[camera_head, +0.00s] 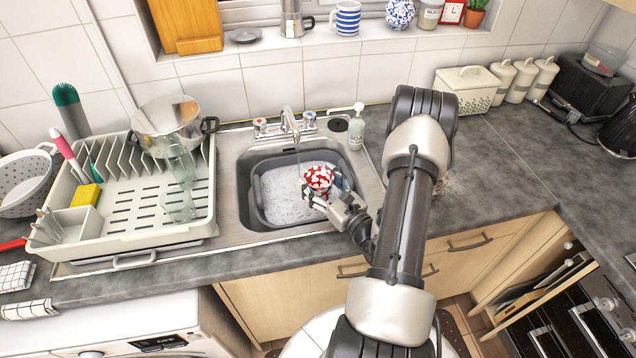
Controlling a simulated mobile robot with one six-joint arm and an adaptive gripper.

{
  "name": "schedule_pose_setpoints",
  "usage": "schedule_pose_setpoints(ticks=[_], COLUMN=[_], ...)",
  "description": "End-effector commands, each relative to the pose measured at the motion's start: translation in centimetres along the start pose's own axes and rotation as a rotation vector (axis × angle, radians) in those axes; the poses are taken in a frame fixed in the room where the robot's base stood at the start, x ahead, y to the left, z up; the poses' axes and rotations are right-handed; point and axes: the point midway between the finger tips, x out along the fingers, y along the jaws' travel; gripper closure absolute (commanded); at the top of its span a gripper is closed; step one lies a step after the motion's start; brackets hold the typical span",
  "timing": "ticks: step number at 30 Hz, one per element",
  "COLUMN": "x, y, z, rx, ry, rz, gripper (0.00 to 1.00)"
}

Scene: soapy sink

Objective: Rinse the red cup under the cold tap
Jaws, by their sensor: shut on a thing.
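The red cup (318,179), with a red and white pattern, is in the sink area, over the soapy water. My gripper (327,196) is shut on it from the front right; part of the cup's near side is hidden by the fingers. Whether the cup touches the suds is hard to tell. The chrome tap spout (292,127) stands behind the basin, with the cup in front of and below its end. A left tap handle (260,126) and a right tap handle (308,120) flank it; their colour marks are too small to read surely.
A grey washing-up bowl (258,200) full of suds sits in the steel sink. A soap bottle (356,128) stands behind its right corner. The dish rack (130,235), with a steel pot (168,120) and glasses, is at left. The right worktop (510,160) has free room.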

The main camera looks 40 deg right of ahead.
Motion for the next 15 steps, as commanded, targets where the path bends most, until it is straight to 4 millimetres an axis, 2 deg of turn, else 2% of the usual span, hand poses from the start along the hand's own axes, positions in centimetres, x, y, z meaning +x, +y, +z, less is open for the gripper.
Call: schedule_pose_setpoints(ticks=[15], x=[5.0], y=[-1.5], z=[-1.0], rx=[-0.001], ry=[-0.004], rz=[0.004], gripper=[0.68])
